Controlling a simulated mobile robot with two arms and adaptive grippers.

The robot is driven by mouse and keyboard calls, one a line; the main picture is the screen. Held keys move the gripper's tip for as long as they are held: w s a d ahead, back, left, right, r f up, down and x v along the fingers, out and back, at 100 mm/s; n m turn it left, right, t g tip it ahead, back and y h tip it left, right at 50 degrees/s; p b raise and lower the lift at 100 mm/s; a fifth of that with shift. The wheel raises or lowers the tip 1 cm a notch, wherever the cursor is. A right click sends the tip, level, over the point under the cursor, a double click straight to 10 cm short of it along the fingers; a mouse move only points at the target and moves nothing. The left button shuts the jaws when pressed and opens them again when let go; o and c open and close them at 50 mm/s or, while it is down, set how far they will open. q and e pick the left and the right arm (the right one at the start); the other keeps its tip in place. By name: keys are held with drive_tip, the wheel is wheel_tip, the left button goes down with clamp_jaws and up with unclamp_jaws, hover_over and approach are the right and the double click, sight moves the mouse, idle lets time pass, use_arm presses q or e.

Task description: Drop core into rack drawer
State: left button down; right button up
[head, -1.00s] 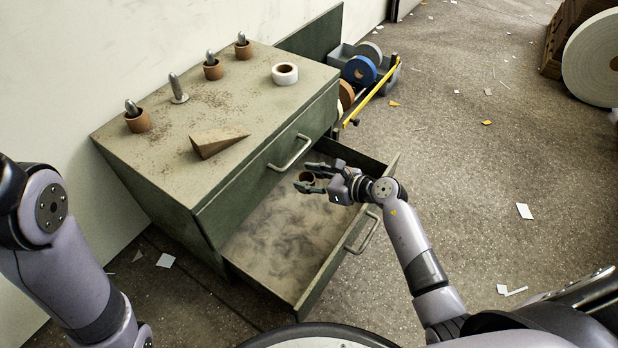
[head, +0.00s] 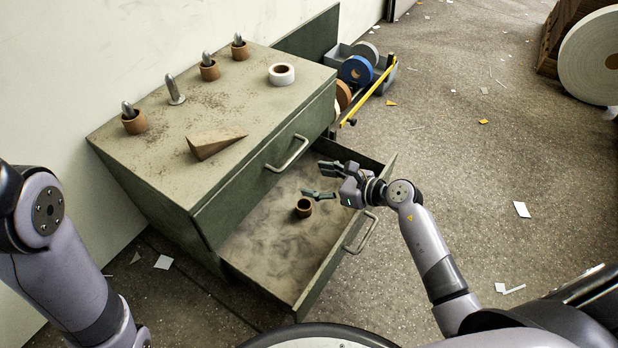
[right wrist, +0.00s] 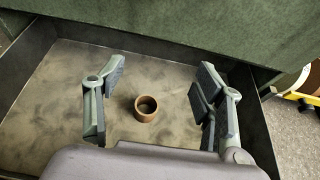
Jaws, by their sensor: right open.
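A brown cardboard core (head: 304,208) is in the open drawer (head: 262,262) of the green cabinet. In the right wrist view the core (right wrist: 146,107) shows its open end, with the drawer floor (right wrist: 60,95) around it. My right gripper (head: 320,181) is open and empty above the drawer, close to the core but apart from it. In the right wrist view its fingers (right wrist: 158,90) are spread wide on either side of the core. My left gripper is out of view; only part of my left arm shows.
A grey bin of rolls (head: 382,75) with a yellow bar stands behind. The floor at right is mostly clear, with paper scraps.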

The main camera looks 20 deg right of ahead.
drive_tip(key=v, duration=0.8)
